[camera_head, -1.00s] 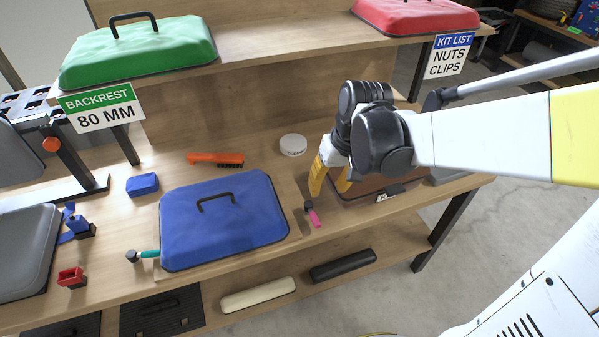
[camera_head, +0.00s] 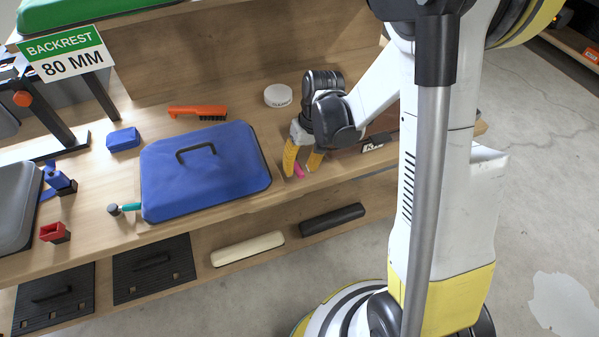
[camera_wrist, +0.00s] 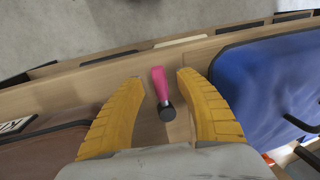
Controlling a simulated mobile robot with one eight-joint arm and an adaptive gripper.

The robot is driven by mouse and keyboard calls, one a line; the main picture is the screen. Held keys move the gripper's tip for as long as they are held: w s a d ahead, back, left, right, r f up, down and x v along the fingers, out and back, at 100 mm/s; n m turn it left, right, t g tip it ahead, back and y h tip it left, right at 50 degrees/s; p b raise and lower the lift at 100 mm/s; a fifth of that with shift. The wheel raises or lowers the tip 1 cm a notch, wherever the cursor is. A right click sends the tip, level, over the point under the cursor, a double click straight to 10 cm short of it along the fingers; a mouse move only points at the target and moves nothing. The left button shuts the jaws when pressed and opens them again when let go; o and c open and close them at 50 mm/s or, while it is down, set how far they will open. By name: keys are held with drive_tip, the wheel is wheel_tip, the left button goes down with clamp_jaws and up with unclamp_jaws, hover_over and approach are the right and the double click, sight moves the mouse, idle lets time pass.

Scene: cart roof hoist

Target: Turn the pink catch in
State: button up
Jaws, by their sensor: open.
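The pink catch (camera_wrist: 160,84) is a pink lever with a dark round knob or pivot at one end. In the wrist view it lies between my two yellow fingers, with a gap on both sides. My gripper (camera_wrist: 158,98) is open and points down over it. In the head view my gripper (camera_head: 301,168) stands at the right of the blue lid, and the pink catch (camera_head: 299,171) shows partly between the fingers. Its dark end is hidden there. The blue lid (camera_head: 215,165) with a black handle lies on the bench; the catch is off its right side.
A brown case (camera_head: 350,150) stands close to the right of my gripper. A teal-handled catch (camera_head: 128,207) sits at the lid's left. An orange brush (camera_head: 197,111), a white round tin (camera_head: 278,95) and a blue block (camera_head: 123,139) lie behind. The bench's front edge is close.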

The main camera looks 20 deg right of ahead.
drive_tip(key=shift+a+f, duration=0.1)
drive_tip(key=shift+f, duration=0.4)
drive_tip(key=shift+c, duration=0.5)
clamp_jaws()
